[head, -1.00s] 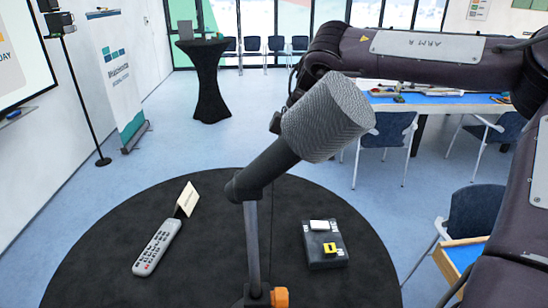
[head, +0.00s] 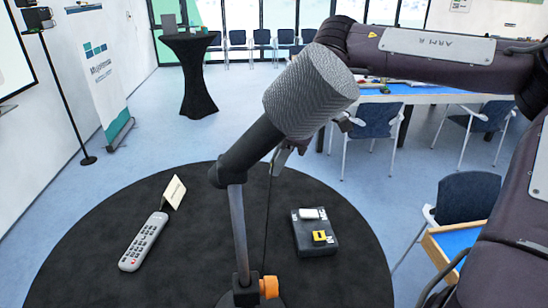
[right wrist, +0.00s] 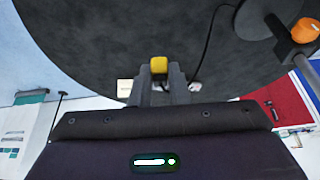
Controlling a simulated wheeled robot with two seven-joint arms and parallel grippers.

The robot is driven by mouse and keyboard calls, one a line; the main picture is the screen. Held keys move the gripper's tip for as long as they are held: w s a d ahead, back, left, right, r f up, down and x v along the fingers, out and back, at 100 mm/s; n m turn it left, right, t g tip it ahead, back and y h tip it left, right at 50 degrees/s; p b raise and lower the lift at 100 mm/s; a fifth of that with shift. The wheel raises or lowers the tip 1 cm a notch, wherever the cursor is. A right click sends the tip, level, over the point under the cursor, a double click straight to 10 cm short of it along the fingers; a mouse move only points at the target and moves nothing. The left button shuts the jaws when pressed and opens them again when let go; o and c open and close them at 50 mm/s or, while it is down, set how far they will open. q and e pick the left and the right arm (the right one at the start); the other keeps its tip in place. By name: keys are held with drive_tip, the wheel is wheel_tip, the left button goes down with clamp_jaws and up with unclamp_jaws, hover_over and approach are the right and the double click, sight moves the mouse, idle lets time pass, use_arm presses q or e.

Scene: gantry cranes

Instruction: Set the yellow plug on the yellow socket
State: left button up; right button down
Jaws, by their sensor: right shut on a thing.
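A yellow plug (right wrist: 159,65) sits between the fingertips of my right gripper (right wrist: 160,78) in the right wrist view; the gripper is shut on it. In the head view my right gripper (head: 284,157) hangs just behind and below the grey microphone head, partly hidden by it, and the plug cannot be made out. The yellow socket (head: 323,237) is on a black box (head: 315,248) on the round table, lower and to the right of the gripper, and apart from it. My left gripper is in neither view.
A microphone (head: 311,91) on a stand with an orange knob (head: 269,286) stands between the camera and the gripper. A thin dark cable (head: 267,220) hangs below the gripper. A white piece (head: 312,214) is on the box. A remote (head: 144,241) and a card (head: 174,191) lie left.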

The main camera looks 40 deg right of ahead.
drive_tip(key=shift+s+d+f+b, duration=0.55)
drive_tip(key=shift+s+f+b, duration=0.5)
drive_tip(key=shift+s+b, duration=0.7)
drive_tip(key=shift+s+d+f+b, duration=0.6)
drive_tip(key=shift+s+f+b, duration=0.4)
drive_tip(key=shift+s+b, duration=0.75)
drive_tip(key=shift+s+d+f+b, duration=0.55)
drive_tip(key=shift+s+f+b, duration=0.65)
drive_tip(key=shift+s, duration=0.95)
drive_tip(key=shift+r, duration=0.15)
